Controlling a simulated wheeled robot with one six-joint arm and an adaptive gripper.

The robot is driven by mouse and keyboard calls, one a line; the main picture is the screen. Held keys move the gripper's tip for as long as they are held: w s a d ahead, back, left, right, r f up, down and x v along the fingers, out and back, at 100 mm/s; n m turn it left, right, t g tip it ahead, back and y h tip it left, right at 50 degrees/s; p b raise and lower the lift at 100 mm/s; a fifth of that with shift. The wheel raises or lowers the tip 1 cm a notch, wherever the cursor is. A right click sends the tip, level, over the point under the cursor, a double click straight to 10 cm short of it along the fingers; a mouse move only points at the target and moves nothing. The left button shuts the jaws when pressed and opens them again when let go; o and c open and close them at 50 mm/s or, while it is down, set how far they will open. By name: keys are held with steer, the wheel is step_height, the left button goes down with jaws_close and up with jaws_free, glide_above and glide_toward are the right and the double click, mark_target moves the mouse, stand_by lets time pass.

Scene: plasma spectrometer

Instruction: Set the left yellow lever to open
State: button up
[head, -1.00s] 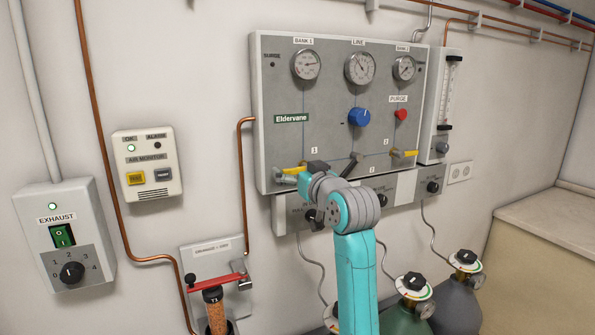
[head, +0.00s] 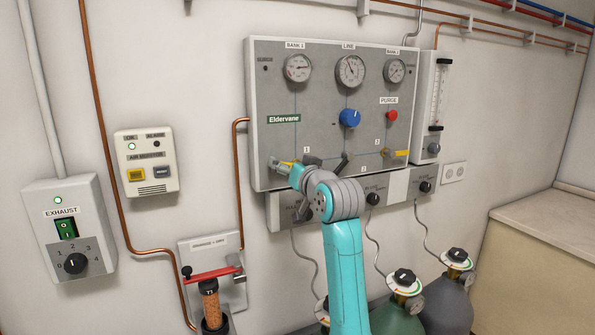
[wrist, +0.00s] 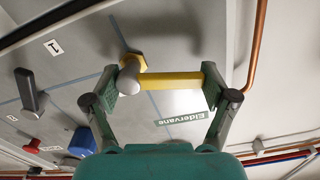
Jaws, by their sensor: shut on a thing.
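The left yellow lever (wrist: 180,81) runs across the space between my gripper's two fingers (wrist: 163,88) in the wrist view, from a rounded grey hub with a yellow nut to the right finger. The left finger is at the hub, and the right one is at the lever's free end. My gripper is shut on the lever lengthwise. In the head view, my gripper (head: 296,172) is at the lower left of the grey gas panel (head: 325,85) and hides most of this lever; only a little yellow (head: 285,163) shows. The lever's exact angle is hard to tell there.
A second yellow lever (head: 398,154) is at the panel's lower right. A black handle (head: 345,161), a blue knob (head: 349,118) and a red purge button (head: 391,115) are to the right of my gripper. Gas cylinders (head: 398,318) stand below. A copper pipe (head: 238,180) runs at left.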

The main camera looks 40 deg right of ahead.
mark_target(296, 152)
steer(key=m, duration=0.1)
steer(key=r+m, duration=0.1)
steer(key=m, duration=0.1)
steer(key=shift+d+m, duration=0.15)
steer(key=shift+m, duration=0.15)
steer(key=m, duration=0.3)
steer(key=shift+s+d+r+m, duration=0.15)
steer(key=shift+d+r+m, duration=0.15)
steer(key=shift+r, duration=0.05)
steer(key=m, duration=0.3)
steer(key=shift+s+d+r+m, duration=0.1)
steer(key=shift+d+r+m, duration=0.15)
steer(key=shift+d+m, duration=0.15)
steer(key=shift+s+d+r+m, duration=0.1)
steer(key=shift+d+m, duration=0.15)
steer(key=shift+m, duration=0.75)
steer(key=shift+s+d+m, duration=0.1)
steer(key=shift+d+m, duration=0.15)
steer(key=shift+m, duration=0.75)
steer(key=o, duration=1.5)
